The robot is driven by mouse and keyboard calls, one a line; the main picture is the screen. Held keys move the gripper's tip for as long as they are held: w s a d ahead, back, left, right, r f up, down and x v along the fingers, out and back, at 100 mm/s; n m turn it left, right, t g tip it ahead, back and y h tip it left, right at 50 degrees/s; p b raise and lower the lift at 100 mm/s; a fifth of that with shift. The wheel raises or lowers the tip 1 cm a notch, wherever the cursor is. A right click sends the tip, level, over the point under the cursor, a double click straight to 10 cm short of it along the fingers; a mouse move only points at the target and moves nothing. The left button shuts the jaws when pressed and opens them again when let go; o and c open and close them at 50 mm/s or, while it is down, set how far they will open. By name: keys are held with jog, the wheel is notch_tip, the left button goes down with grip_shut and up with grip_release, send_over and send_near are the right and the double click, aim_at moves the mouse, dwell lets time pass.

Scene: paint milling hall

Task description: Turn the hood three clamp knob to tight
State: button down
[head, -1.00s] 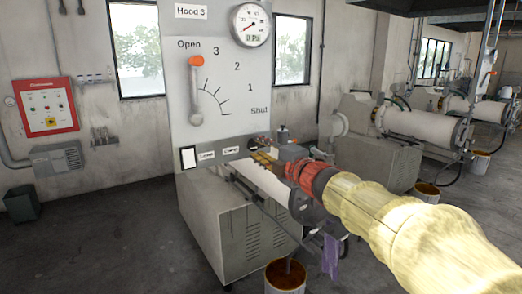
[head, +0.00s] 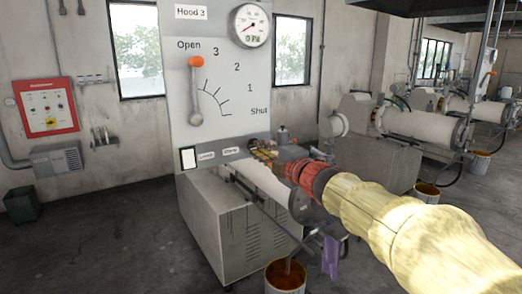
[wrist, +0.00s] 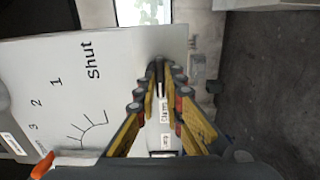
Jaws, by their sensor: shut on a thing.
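The hood three clamp knob (wrist: 159,66) is a small dark piece between my fingertips at the panel's edge, mostly hidden by them; its pointer direction cannot be read. The Clamp label (head: 231,150) is on the lower part of the white Hood 3 panel (head: 220,100), left of my gripper. My gripper (head: 258,148), with yellow fingers, reaches in from the right. In the wrist view its fingers (wrist: 160,74) converge on the knob and are shut on it.
An orange-tipped lever (head: 197,62) stands upright near Open, above a Lamp label (head: 206,155). A pressure gauge (head: 250,26) is at the panel's top. A white mill cylinder (head: 265,185) lies below my gripper, with a bucket (head: 285,278) on the floor.

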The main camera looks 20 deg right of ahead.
jog(key=shift+m+p, duration=0.3)
jog(key=shift+p, duration=0.1)
jog(key=shift+f+m+p, duration=0.1)
jog(key=shift+m+p, duration=7.05)
jog(key=shift+m, duration=1.55)
jog(key=c, duration=1.9)
grip_release()
